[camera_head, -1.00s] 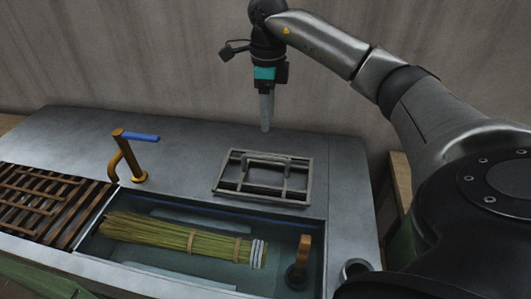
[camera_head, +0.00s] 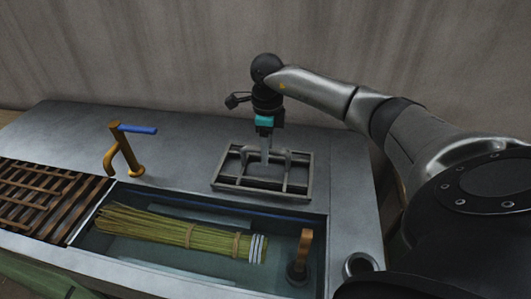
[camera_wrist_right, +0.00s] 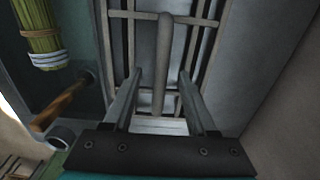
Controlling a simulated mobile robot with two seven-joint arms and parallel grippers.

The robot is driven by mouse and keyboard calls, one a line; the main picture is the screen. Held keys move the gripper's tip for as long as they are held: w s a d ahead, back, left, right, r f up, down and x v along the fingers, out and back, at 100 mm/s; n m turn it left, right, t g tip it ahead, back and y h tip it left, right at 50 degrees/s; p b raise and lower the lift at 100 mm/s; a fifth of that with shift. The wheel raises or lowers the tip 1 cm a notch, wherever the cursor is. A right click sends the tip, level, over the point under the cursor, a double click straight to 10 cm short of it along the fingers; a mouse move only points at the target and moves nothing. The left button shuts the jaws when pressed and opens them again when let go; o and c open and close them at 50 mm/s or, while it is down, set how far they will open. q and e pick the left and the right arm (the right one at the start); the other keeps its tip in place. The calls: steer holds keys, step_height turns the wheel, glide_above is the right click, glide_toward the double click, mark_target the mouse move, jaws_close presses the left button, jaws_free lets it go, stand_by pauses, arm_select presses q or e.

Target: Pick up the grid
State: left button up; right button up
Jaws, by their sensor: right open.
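The grid (camera_head: 232,183) is a grey metal frame with crossbars and a raised handle (camera_head: 287,158). It lies flat on the metal counter behind the basin. My right gripper (camera_head: 265,160) points down over the grid at its handle. In the right wrist view, the two fingers of my right gripper (camera_wrist_right: 160,85) are apart, one on each side of the handle bar (camera_wrist_right: 165,45). I cannot tell whether either finger touches it. The grid's bars also show in the right wrist view (camera_wrist_right: 204,22). My left gripper is not in view.
A water basin (camera_head: 140,268) in front holds a straw bundle (camera_head: 170,229) and a brown-handled plug (camera_head: 304,250). An orange tap (camera_head: 128,152) with a blue lever stands left of the grid. A wooden slatted rack (camera_head: 40,195) lies at far left. A wall rises behind.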

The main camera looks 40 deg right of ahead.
steer(key=shift+f, duration=0.15)
steer(key=shift+c, duration=0.2)
jaws_close()
stand_by(1.2)
